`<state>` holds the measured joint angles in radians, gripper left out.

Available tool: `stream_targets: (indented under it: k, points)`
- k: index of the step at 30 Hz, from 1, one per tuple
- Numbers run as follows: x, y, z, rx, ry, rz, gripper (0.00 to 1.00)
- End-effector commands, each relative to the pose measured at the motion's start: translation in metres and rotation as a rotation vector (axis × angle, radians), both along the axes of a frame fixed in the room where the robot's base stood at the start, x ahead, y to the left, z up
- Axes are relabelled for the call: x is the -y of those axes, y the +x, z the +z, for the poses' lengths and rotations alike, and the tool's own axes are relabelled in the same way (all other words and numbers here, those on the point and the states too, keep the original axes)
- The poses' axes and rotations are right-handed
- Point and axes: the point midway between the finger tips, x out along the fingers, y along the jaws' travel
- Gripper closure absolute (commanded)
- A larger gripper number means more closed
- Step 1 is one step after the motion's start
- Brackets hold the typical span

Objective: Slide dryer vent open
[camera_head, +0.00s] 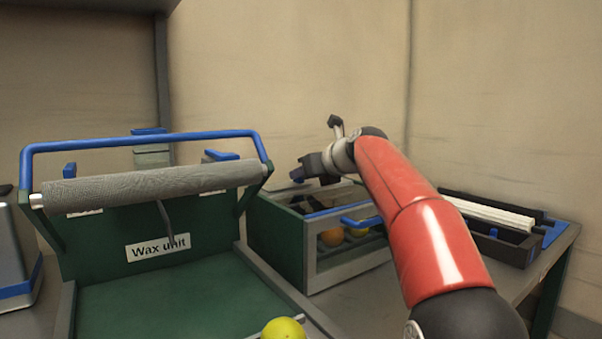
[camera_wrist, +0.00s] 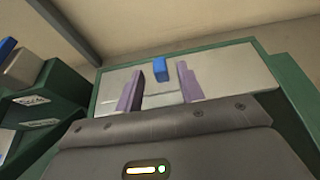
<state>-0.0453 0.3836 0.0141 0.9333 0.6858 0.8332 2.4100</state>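The dryer is most likely the green box with a clear front (camera_head: 275,240) in the middle of the head view, with an orange and yellowish fruit inside. My gripper (camera_head: 305,172) is over its top, and my arm partly hides the box. In the wrist view, a pale grey panel (camera_wrist: 225,78) in a green frame, apparently the vent, lies below the fingers. A small blue tab (camera_wrist: 160,69) stands at the panel's far part. My gripper (camera_wrist: 158,90) is open and empty. The tab appears between and beyond its fingertips; contact cannot be told.
The green wax unit (camera_head: 105,240), with a grey roller (camera_head: 150,186) and blue bar (camera_head: 140,140), stands at the left. A yellow fruit (camera_head: 284,328) is at its front. A blue handle (camera_head: 362,222) juts from the box front. A dark tray (camera_head: 500,240) with pale bars is at the right.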

Motion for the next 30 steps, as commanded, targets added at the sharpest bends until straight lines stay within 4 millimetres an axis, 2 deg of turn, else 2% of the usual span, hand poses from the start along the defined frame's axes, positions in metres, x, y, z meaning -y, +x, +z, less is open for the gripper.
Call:
stream_targets:
  k: [6,14,15,24,30]
  points:
    - [-0.01,0.016,-0.007,0.0,0.001,0.0,0.62]
    - [-0.012,0.017,-0.008,0.001,0.0,-0.001,0.62]
    - [-0.011,0.017,-0.008,0.001,0.0,-0.001,0.63]
    - [-0.011,0.017,-0.008,0.001,0.0,-0.001,1.0]
    - [-0.011,0.017,-0.008,0.0,0.0,-0.001,1.0]
